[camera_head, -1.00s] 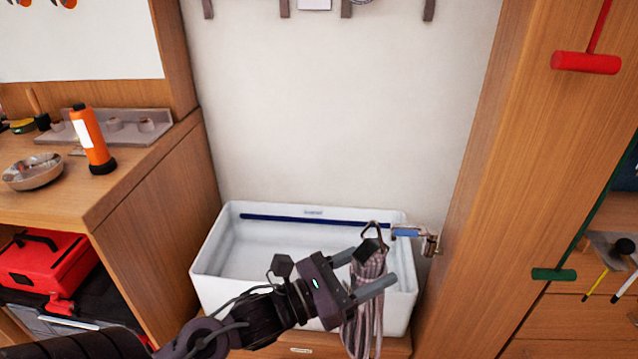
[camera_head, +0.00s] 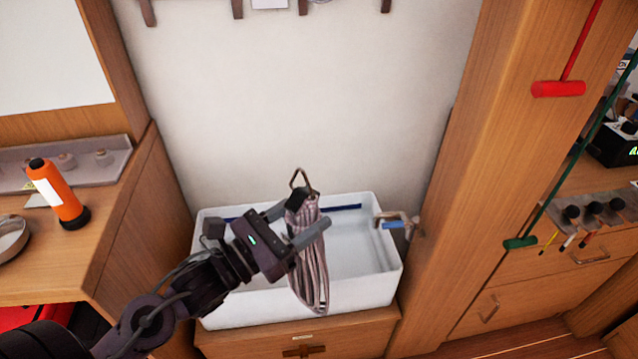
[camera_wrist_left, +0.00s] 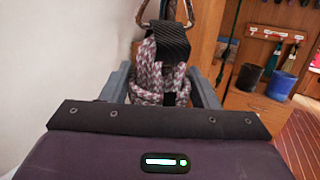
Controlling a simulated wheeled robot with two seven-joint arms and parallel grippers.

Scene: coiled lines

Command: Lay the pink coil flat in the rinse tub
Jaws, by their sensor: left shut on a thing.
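The pink coil (camera_head: 312,255) is a hank of pink-and-dark rope with a black band and a metal ring on top. It hangs upright in front of the rinse tub (camera_head: 375,290), overlapping the tub's near wall in the head view. My left gripper (camera_head: 304,222) is shut on the coil near its top. In the left wrist view the coil (camera_wrist_left: 150,78) sits between the fingers, its black strap up. The tub is white, rectangular and open, with a blue line inside; the part I see looks empty. My right gripper is not in view.
The tub stands on a wooden cabinet (camera_head: 330,335) between a wooden counter (camera_head: 120,215) at left and a tall wooden panel (camera_head: 450,170) at right. A tap (camera_head: 400,223) juts over the tub's right end. An orange flashlight (camera_head: 58,195) stands on the counter.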

